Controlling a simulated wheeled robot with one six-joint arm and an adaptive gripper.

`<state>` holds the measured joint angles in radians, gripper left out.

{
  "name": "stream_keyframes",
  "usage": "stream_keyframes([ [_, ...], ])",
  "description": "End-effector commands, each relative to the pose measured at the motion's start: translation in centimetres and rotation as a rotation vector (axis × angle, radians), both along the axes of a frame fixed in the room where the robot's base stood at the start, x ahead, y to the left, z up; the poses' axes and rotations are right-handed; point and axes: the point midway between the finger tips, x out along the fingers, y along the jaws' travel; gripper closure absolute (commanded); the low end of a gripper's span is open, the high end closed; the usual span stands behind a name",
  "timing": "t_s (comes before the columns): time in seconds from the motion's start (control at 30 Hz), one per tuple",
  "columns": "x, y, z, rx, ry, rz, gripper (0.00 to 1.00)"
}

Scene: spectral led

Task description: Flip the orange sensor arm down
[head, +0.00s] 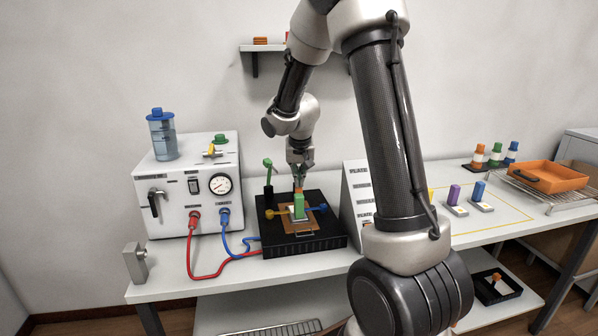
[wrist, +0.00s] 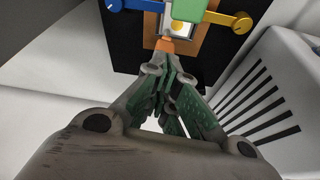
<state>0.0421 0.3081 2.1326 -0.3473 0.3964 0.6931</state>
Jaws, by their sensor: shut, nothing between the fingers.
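The black stage box (head: 320,240) sits on the bench and carries a tan plate with a small light sample pad. An orange sensor arm piece (head: 299,190) shows at the plate's far side, just below my gripper (head: 299,178). In the wrist view the orange piece (wrist: 178,46) lies just past my fingertips (wrist: 163,72), beside the plate edge. My gripper is shut and empty; I cannot tell whether it touches the orange piece. A green arm (head: 299,207), a yellow arm (head: 277,212) and a blue arm (head: 316,208) reach in from other sides. The orange arm's hinge is partly hidden.
A white control box (head: 188,185) with gauge and red and blue hoses stands left of the stage. A green-knobbed post (head: 268,172) rises at its back left. A white slotted panel (head: 357,195) stands close on the right. Colored blocks and an orange tray (head: 550,175) lie farther right.

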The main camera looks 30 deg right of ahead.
Motion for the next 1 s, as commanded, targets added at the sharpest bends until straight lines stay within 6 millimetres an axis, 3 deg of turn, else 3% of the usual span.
stream_keyframes([
  [0.67,-0.3,0.2,-0.6,0.0,0.0,0.0,1.0],
  [1.0,0.7,-0.3,0.0,0.0,-0.001,0.0,1.0],
])
